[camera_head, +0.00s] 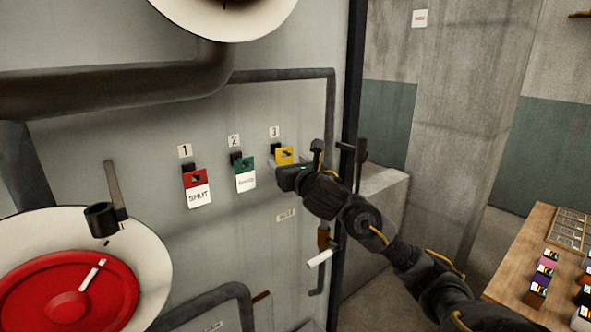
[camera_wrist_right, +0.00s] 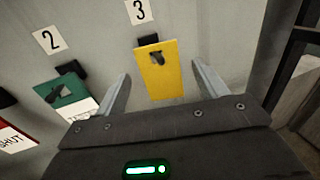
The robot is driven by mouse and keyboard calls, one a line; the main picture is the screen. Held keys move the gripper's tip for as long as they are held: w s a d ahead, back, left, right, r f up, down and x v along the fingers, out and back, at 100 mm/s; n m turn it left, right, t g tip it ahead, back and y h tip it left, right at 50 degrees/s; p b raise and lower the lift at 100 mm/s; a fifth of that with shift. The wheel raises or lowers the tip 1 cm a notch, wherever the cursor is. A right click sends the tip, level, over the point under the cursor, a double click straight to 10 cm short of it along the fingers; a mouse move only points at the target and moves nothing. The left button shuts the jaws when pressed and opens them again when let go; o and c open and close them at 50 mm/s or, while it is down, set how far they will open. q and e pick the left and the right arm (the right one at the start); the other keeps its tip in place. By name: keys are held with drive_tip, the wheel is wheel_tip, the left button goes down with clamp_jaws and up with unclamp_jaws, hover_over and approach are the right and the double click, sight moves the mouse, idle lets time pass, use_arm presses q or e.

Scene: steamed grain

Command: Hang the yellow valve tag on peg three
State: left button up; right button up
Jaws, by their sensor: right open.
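The yellow valve tag (camera_head: 285,155) hangs on peg three, under the label 3 (camera_head: 275,132). In the right wrist view the dark tip of peg three (camera_wrist_right: 157,58) shows at the hole near the top of the yellow tag (camera_wrist_right: 158,80). My right gripper (camera_head: 288,172) is open in front of the wall panel. In its wrist view the two pale fingers (camera_wrist_right: 163,88) stand apart on either side of the tag, with gaps between. My left gripper is not in view.
A red and white tag (camera_head: 197,188) hangs on peg one and a green and white tag (camera_head: 244,174) on peg two. A wooden table (camera_head: 520,255) with small items stands at right.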

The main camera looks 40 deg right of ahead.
drive_tip(key=p+v, duration=0.1)
drive_tip(key=v, duration=0.9)
drive_tip(key=shift+s, duration=0.1)
